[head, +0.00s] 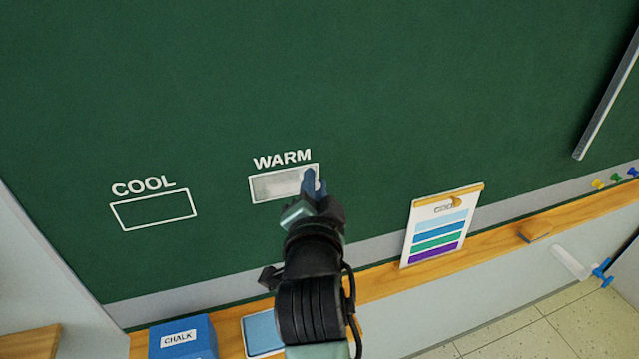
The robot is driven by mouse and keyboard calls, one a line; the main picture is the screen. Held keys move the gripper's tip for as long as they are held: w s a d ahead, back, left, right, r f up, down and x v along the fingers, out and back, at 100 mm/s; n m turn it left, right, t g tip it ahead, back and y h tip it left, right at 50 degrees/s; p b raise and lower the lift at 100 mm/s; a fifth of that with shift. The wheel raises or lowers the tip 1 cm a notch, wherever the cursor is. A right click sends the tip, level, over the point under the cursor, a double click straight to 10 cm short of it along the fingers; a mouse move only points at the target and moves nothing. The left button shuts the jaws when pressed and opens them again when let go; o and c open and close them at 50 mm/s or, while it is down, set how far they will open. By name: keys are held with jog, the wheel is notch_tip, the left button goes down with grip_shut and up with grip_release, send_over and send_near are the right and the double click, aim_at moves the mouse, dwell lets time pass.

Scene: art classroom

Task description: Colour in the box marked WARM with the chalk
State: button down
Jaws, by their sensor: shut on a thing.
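The green chalkboard (420,80) carries two outlined boxes. The box marked WARM (270,187) has a greyish-white chalk fill over most of the part I can see; its right end is partly hidden by my gripper. The box marked COOL (155,211) to its left is an empty outline. My gripper (313,184) is at the right end of the WARM box, its fingers shut. The chalk it holds is hidden behind the fingers, and I cannot tell whether it touches the board.
A blue box labelled CHALK (183,338) and a blue tray (262,334) are at the lower left. A clipboard with colour stripes (437,232) leans on the wooden ledge (385,283), with an eraser-like block (535,230) to its right. The board around the boxes is clear.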

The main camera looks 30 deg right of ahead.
jog(key=shift+w+a, duration=0.1)
jog(key=shift+a, duration=0.3)
jog(key=shift+w+a+r+b, duration=0.1)
jog(key=shift+w+a+b, duration=0.1)
jog(key=shift+a, duration=0.2)
jog(key=shift+w+a+r+b, duration=0.1)
jog(key=shift+a+b, duration=0.05)
jog(key=shift+a, duration=0.25)
jog(key=shift+w+a+f+b, duration=0.1)
jog(key=shift+w+a+b, duration=0.1)
jog(key=shift+a, duration=0.35)
jog(key=shift+w+a+b, duration=0.1)
jog(key=shift+a+b, duration=0.05)
jog(key=shift+a, duration=0.35)
jog(key=shift+w+a+b, duration=0.15)
jog(key=shift+a+b, duration=0.15)
jog(key=shift+a, duration=0.35)
jog(key=shift+a, duration=0.1)
